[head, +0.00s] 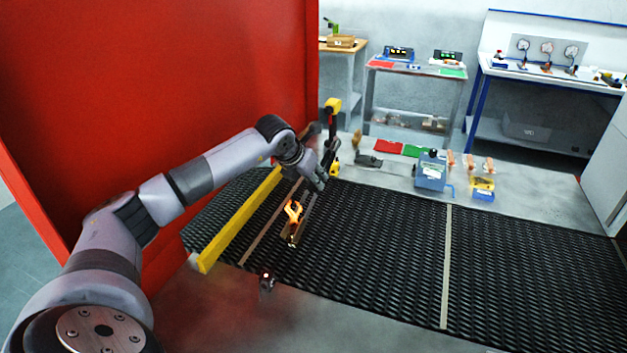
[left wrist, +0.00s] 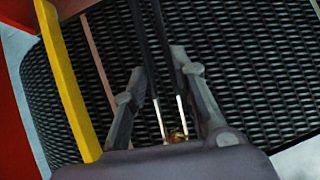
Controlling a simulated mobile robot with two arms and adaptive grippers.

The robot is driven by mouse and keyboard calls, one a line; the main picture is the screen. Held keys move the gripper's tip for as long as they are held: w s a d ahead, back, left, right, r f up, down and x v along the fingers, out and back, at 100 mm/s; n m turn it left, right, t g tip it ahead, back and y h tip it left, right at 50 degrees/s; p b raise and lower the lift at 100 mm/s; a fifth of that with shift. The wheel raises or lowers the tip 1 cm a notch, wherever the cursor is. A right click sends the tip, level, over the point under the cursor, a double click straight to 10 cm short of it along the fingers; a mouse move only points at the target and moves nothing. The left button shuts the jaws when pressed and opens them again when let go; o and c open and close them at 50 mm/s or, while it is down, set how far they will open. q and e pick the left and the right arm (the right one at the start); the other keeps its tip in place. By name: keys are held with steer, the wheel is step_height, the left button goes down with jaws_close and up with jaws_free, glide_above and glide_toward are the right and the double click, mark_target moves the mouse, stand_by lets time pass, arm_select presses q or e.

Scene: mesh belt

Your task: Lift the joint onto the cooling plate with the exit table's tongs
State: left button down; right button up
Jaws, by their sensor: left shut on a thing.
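My left gripper (head: 317,180) is over the far left part of the dark mesh belt (head: 390,235), near the yellow rail. It is shut on the tongs, whose long dark arms (left wrist: 152,45) pass between its fingers (left wrist: 165,95) in the left wrist view; the hold is partly hidden. A glowing orange piece, apparently the joint (head: 293,211), is at the belt, close to slim bars running down from the gripper. I cannot tell whether the tongs touch it. I cannot single out the cooling plate. My right gripper is not in view.
The yellow rail (head: 238,222) and tall red wall (head: 150,90) stand to the left. Behind the belt, the grey table holds red (head: 388,146) and green (head: 416,151) pads, a blue box (head: 430,175) and small parts. A black-and-yellow post (head: 331,125) rises beside the gripper.

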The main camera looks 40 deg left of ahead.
arm_select(q)
step_height(320, 180, up, 10)
steer(key=p, duration=0.5)
steer(key=shift+d, duration=0.1)
